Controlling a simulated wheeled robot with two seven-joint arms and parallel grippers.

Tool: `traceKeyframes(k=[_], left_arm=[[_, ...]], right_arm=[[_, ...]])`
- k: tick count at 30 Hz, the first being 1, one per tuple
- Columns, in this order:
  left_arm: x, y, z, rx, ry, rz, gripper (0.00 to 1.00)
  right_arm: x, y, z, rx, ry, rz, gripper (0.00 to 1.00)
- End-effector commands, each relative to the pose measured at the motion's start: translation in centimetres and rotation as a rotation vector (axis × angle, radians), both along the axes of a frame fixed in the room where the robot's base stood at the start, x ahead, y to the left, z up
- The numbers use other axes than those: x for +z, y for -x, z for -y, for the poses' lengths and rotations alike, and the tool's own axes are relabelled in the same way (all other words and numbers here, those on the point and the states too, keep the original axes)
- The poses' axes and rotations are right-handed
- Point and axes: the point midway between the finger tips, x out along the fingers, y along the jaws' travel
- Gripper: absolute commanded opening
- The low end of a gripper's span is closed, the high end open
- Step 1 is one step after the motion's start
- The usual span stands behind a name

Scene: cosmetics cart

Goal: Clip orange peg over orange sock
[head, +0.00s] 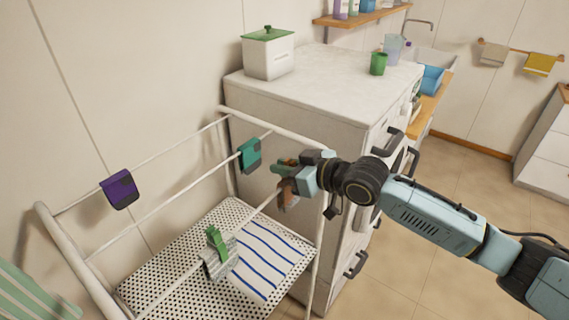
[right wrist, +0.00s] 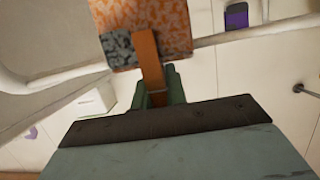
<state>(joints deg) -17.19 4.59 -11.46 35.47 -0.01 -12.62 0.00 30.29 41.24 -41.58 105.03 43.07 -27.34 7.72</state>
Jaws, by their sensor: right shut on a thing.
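My right gripper (head: 287,168) is at the near rail of the drying rack, shut on the orange peg. In the right wrist view the orange peg (right wrist: 151,62) sticks out from between the green fingers of the right gripper (right wrist: 160,88). The orange sock (right wrist: 165,18), speckled with a grey patch, hangs over the rail just beyond it. The peg's far end overlaps the sock's lower edge in the picture; I cannot tell whether it grips it. In the head view the sock (head: 289,197) is small and partly hidden by the gripper. My left gripper is not in view.
A purple sock (head: 120,189) and a teal sock (head: 249,154) hang on other rails of the white rack (head: 160,207). A green peg (head: 216,244) sits on a grey sock (head: 219,264) on the near rail. A striped cloth (head: 262,262) lies below. A white cabinet (head: 317,89) stands behind.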

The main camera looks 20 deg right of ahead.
Motion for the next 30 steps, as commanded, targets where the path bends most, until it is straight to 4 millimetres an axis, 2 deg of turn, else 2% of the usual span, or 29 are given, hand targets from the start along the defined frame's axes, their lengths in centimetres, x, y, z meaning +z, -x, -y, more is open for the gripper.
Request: traceKeyframes(k=[13,14,19,30], left_arm=[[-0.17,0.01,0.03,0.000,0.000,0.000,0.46],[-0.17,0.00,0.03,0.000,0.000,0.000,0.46],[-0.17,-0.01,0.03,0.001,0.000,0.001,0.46],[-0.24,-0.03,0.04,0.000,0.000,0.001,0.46]], right_arm=[[-0.37,0.00,-0.02,0.000,-0.001,0.001,0.00],[-0.37,0.00,-0.02,0.000,-0.001,0.001,0.15],[-0.36,0.00,-0.02,0.000,-0.001,0.001,0.37],[-0.28,0.32,0.25,0.000,0.001,0.001,0.39]])
